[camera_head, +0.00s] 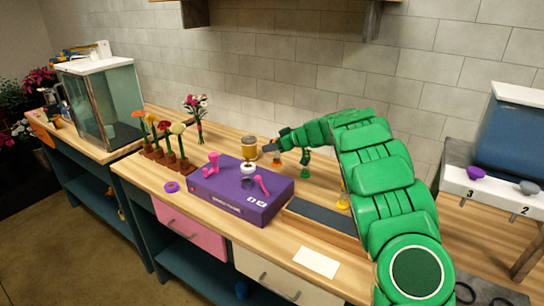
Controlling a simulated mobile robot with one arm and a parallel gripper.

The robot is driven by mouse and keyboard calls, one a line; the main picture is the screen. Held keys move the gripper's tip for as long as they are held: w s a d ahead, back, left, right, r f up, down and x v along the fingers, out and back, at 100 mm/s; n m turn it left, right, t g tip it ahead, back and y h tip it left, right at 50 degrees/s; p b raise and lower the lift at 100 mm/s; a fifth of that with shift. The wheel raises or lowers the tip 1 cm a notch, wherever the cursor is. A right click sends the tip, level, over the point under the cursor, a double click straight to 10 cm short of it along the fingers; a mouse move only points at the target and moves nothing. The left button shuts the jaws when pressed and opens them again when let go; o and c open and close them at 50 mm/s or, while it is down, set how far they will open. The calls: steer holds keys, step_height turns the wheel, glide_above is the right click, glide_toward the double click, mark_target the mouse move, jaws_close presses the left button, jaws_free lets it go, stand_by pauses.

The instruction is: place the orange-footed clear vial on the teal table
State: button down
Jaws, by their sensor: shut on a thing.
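My gripper (271,148) is at the end of my green arm, near the back of the wooden counter beside a gold can. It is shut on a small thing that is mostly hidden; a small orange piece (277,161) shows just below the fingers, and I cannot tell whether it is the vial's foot. The wooden-topped table with teal sides (140,222) carries these things.
A gold can (249,147) stands left of the gripper. A purple box (243,196) with pink items and a white cup lies in front. Flowers in a wooden rack (168,160) stand at left. A yellow-footed thing (343,201) is beside my arm. A white card (316,262) lies at the front.

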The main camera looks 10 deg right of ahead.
steer(key=f, duration=0.2)
steer(key=w+f, duration=0.1)
steer(key=f, duration=0.1)
steer(key=w+f, duration=0.1)
steer(key=shift+w+f, duration=0.1)
steer(key=shift+f, duration=0.3)
steer(key=c, duration=0.5)
jaws_free()
steer(key=shift+d, duration=0.1)
steer(key=v, duration=1.2)
steer(key=shift+r, duration=0.1)
